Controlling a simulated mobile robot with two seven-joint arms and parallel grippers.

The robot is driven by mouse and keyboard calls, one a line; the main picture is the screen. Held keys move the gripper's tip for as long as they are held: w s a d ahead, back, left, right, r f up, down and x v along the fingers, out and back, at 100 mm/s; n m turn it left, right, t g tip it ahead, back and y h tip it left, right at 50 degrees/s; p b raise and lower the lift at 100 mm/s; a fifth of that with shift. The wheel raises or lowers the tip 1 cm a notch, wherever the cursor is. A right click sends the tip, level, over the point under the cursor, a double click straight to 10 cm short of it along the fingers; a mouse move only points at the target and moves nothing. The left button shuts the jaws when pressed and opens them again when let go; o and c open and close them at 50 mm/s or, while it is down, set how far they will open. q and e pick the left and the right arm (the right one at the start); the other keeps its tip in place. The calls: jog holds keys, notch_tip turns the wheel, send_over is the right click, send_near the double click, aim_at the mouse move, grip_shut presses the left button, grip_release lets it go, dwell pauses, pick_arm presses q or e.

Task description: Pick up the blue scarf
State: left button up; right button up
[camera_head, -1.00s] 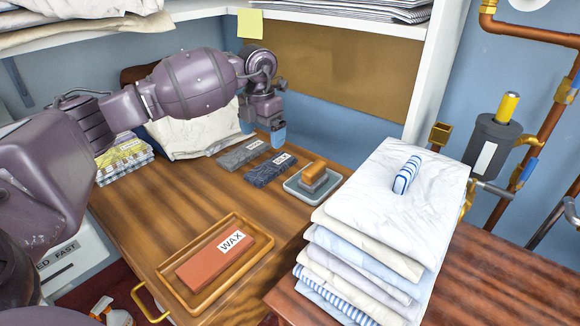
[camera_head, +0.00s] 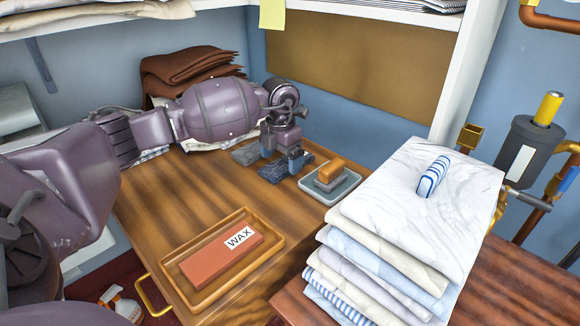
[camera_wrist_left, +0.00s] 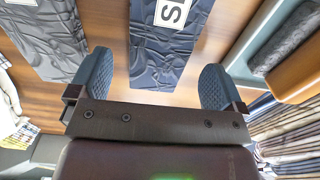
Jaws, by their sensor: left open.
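The dark blue folded scarf (camera_head: 273,173) lies flat on the wooden table, partly hidden behind my left gripper. In the left wrist view the scarf (camera_wrist_left: 158,58) lies between the fingers, with a white label cut off at the top edge. My left gripper (camera_head: 282,158) is open, pointing down, with its blue-grey fingertips over the scarf. Its fingers (camera_wrist_left: 155,85) stand one on each side of the scarf in the wrist view, and nothing is held. I cannot tell whether they touch the scarf or table. My right gripper is not in view.
A greyer folded cloth (camera_head: 245,154) lies just left of the scarf. A grey dish (camera_head: 343,186) holding a wood-topped brush (camera_head: 330,171) is close on the right. A wooden tray (camera_head: 271,242) with a red wax block (camera_head: 215,262) sits in front. A tall linen stack (camera_head: 400,215) stands right.

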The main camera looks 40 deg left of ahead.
pick_arm(q)
jog(key=shift+f, duration=0.95)
jog(key=shift+r, duration=0.15)
jog(key=c, duration=1)
